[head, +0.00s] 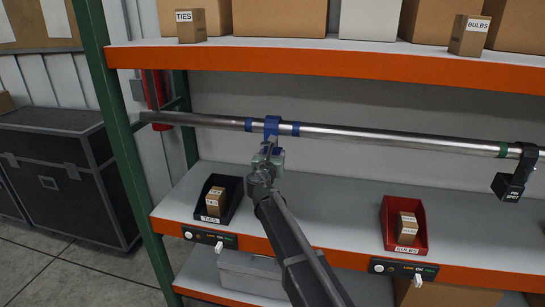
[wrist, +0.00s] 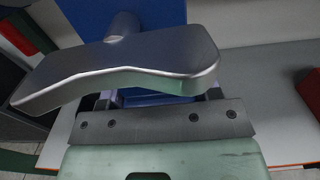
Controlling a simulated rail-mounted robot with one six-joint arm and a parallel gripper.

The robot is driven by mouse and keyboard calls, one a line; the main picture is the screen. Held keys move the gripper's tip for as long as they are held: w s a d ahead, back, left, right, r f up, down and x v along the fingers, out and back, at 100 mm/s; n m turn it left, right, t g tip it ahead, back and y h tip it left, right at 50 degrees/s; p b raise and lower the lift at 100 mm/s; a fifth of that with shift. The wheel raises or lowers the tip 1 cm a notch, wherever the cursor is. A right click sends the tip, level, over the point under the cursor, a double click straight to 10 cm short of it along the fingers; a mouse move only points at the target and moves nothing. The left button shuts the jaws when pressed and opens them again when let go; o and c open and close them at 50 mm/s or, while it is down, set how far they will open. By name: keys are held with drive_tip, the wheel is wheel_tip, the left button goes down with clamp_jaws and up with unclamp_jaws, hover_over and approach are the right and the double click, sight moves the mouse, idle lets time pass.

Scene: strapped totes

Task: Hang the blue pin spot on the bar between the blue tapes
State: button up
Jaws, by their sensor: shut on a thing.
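The blue pin spot shows in the head view as a blue clamp (head: 271,126) in front of or around the bar (head: 400,137); I cannot tell if its full weight rests there. It sits between two blue tapes, the left one (head: 248,125) and the right one (head: 296,129). My gripper (head: 268,157) is shut on the pin spot just below the bar and hides most of its body. In the wrist view the blue pin spot (wrist: 85,15) fills the top, partly behind a silver lever-like part.
A black pin spot (head: 510,183) hangs at the bar's right end near a green tape (head: 503,150). Below stand a black bin (head: 229,190) and a red bin (head: 419,238) on the grey shelf (head: 330,200). An orange-edged shelf (head: 350,60) with boxes is above. A green upright (head: 115,90) stands left.

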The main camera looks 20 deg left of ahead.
drive_tip(key=o, duration=1.3)
drive_tip(key=s, duration=0.3)
drive_tip(key=s+d, duration=0.1)
drive_tip(key=s, duration=0.6)
drive_tip(key=shift+s+d, duration=0.25)
drive_tip(key=shift+s, duration=0.1)
